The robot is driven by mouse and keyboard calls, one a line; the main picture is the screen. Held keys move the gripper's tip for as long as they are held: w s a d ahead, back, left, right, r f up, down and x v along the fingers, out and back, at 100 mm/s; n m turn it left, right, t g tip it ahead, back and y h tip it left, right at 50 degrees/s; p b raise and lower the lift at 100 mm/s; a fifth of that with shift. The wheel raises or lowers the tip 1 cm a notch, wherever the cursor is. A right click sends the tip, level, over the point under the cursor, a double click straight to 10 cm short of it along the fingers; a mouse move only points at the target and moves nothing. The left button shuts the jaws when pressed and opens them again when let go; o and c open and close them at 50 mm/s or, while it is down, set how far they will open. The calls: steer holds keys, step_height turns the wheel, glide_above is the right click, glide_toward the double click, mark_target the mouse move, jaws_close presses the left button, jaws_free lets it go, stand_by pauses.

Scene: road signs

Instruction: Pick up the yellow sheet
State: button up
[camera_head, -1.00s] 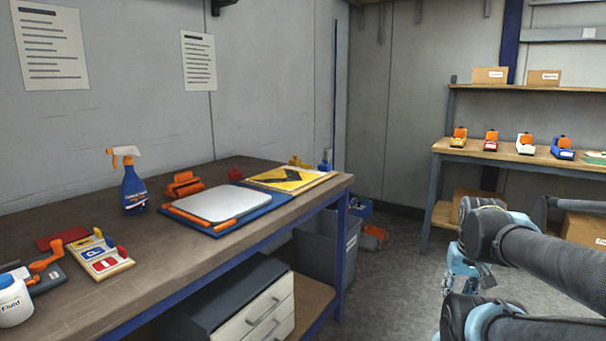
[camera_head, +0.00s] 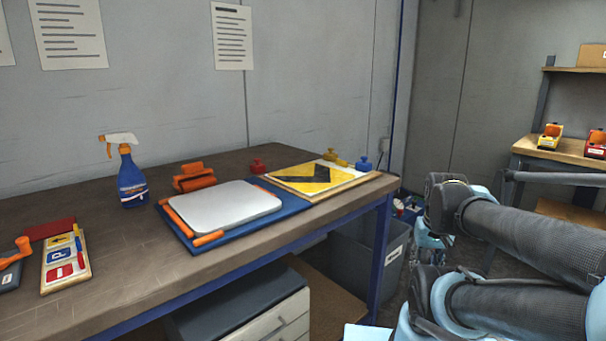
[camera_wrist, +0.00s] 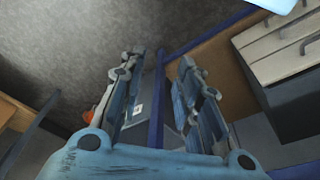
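The yellow sheet (camera_head: 287,172) with a black chevron-like mark lies flat on a pale board at the back right of the workbench in the head view. My gripper (camera_wrist: 161,66) shows in the wrist view with its two fingers apart and nothing between them. It points down past a blue bench leg, a drawer unit and the floor. In the head view my arm is at the right, clear of the bench and apart from the sheet. The sheet cannot be made out in the wrist view.
On the workbench (camera_head: 130,262), a grey plate (camera_head: 222,206) on a blue board lies left of the sheet. Red, yellow and blue knobbed items surround the sheet. A bin (camera_head: 390,262) stands below.

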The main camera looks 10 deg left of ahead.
steer(key=shift+w+a, duration=0.2)
steer(key=shift+w, duration=0.3)
steer(key=shift+r, duration=0.1)
steer(key=w+a+r+n+y, duration=0.15)
steer(key=w+a+r, duration=0.25)
steer(key=w+r, duration=0.45)
steer(key=w+a+r+n, duration=0.3)
steer(key=w+r, duration=0.4)
steer(key=r, duration=0.3)
steer(key=w+a+r+n+y, duration=0.1)
steer(key=w+a+r+n, duration=0.2)
steer(key=w+a+r, duration=0.55)
steer(key=w+a+r+n+y, duration=0.1)
steer(key=w+a+r+n, duration=0.3)
steer(key=w, duration=0.7)
steer(key=shift+m, duration=0.65)
steer(key=x, duration=0.7)
steer(key=w+x, duration=0.1)
steer(key=x, duration=0.2)
steer(key=shift+w+a+f, duration=0.1)
steer(key=shift+a, duration=0.3)
steer(key=shift+w+x, duration=0.15)
steer(key=shift+x, duration=1.2)
steer(key=shift+w+x, duration=0.15)
steer(key=shift+x, duration=1.2)
jaws_close()
